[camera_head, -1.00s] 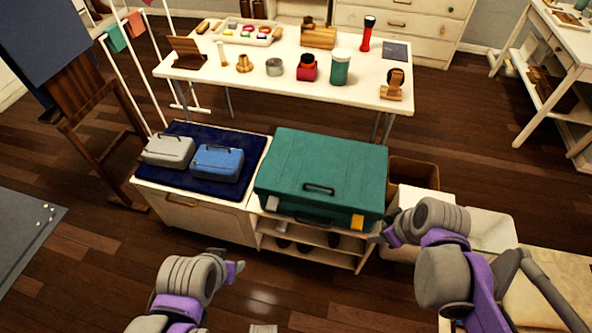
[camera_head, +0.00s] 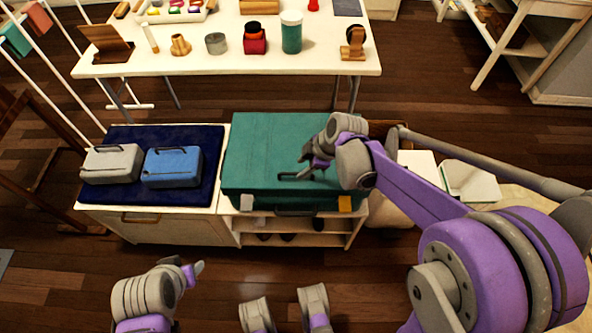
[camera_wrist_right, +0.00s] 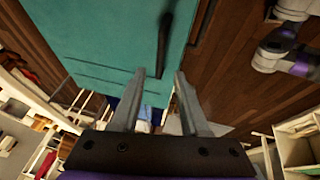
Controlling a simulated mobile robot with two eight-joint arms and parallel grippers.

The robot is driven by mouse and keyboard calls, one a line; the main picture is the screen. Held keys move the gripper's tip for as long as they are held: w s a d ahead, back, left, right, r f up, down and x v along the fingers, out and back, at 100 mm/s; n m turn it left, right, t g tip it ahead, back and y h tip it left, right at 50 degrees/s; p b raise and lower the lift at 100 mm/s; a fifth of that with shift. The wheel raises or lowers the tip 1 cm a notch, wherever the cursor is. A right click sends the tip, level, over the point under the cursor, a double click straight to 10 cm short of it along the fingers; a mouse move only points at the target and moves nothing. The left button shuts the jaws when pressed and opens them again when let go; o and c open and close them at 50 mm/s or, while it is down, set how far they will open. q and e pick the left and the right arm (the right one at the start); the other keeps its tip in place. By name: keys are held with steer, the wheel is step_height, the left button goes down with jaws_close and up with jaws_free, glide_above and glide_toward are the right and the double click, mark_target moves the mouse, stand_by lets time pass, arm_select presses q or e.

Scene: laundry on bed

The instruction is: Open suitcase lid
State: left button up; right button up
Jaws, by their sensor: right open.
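The teal suitcase (camera_head: 262,150) lies flat with its lid shut on the white cabinet. Its dark handle (camera_head: 290,176) is on the lid near the front. A grey latch (camera_head: 247,202) and an orange latch (camera_head: 345,204) show on its front side. My right gripper (camera_head: 306,163) is over the suitcase's right part, close to the handle. In the right wrist view its fingers (camera_wrist_right: 160,90) are apart and empty, with the handle (camera_wrist_right: 163,45) beyond the tips and the teal lid (camera_wrist_right: 105,35) behind. My left gripper (camera_head: 196,270) is low in front of the cabinet; its jaw opening is unclear.
Grey (camera_head: 110,165) and blue (camera_head: 172,167) small cases lie on a navy mat (camera_head: 150,133) left of the suitcase. The cabinet (camera_head: 165,228) has open shelves under the suitcase. A white table (camera_head: 130,62) with several items stands behind.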

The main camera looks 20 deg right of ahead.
mark_target(294, 173)
steer(key=shift+b+x, duration=0.35)
steer(key=shift+x, duration=1.8)
jaws_close()
